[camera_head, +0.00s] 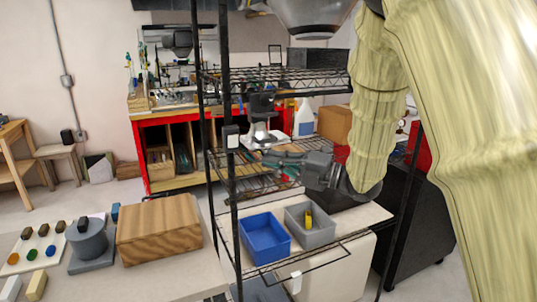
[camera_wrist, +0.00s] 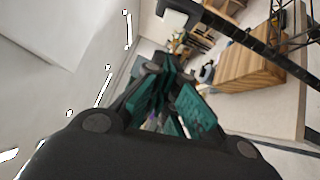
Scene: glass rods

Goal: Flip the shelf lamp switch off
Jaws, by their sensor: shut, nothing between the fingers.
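A small box with a white face and a dark top, which looks like the lamp switch (camera_head: 232,141), is fixed to the black front post of the wire shelf. Whether it is on or off is too small to tell. A white fitting on a black bar, probably the same switch (camera_wrist: 176,13), shows at the top of the wrist view. My gripper (camera_head: 250,162) reaches in from the right between the shelf levels, to the right of the post and a little below the switch, apart from it. Its teal fingers (camera_wrist: 155,72) are shut and empty.
The wire shelf (camera_head: 290,80) has black posts and a rack above my gripper. A white device (camera_head: 262,139) and a spray bottle (camera_head: 304,118) stand behind it. A blue bin (camera_head: 265,250) and grey bin (camera_head: 322,234) sit below. A wooden box (camera_head: 158,230) stands left.

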